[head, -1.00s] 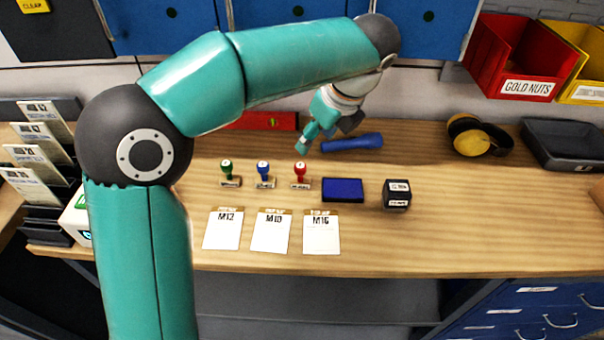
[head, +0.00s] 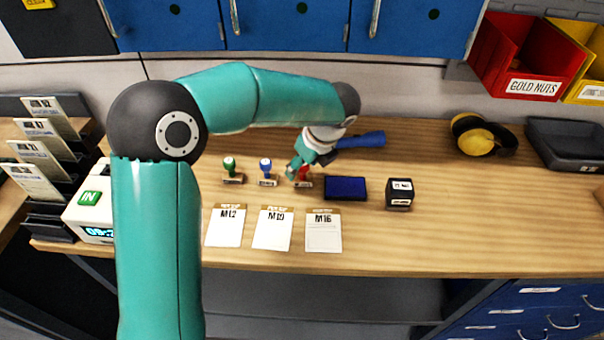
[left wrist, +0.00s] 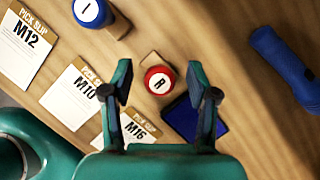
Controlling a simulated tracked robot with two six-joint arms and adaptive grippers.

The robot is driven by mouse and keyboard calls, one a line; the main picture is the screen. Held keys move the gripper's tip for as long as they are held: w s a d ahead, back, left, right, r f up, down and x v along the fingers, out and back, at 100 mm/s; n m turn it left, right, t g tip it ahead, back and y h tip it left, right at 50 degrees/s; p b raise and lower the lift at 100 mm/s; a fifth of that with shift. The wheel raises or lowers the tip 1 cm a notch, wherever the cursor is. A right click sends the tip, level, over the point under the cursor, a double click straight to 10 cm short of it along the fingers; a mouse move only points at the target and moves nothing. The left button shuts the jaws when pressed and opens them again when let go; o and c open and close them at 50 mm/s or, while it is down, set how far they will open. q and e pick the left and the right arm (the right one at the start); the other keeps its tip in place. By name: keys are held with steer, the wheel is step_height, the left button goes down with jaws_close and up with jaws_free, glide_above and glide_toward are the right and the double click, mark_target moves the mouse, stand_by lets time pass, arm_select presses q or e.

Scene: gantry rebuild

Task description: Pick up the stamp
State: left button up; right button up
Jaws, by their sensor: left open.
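Three stamps stand in a row on the wooden bench: a green-handled stamp (head: 231,170), a blue-handled stamp (head: 266,172) and a red-handled stamp (head: 304,178). My left gripper (head: 297,166) is at the red stamp and partly covers it in the head view. In the left wrist view my left gripper (left wrist: 160,88) is open, and the red knob marked R (left wrist: 160,80) shows between its fingers, touching neither. The blue knob marked I (left wrist: 92,12) is at the upper left there. My right gripper is not in view.
A blue ink pad (head: 345,188) and a black box-shaped stamp (head: 399,194) lie right of the red stamp. Pick slips (head: 324,231) lie in front. A blue torch (head: 362,140) lies behind my gripper. The bench's right front is clear.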

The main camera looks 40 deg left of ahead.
arm_select(q)
steer(key=shift+s+f, duration=0.1)
steer(key=shift+c, duration=0.2)
jaws_close()
steer(key=shift+r, duration=0.75)
step_height(320, 180, up, 2)
steer(key=shift+r, duration=0.1)
steer(key=s+d+b, duration=0.3)
steer(key=s+d, duration=0.1)
steer(key=d, duration=1.3)
steer(key=shift+d, duration=0.25)
steer(key=shift+s, duration=0.1)
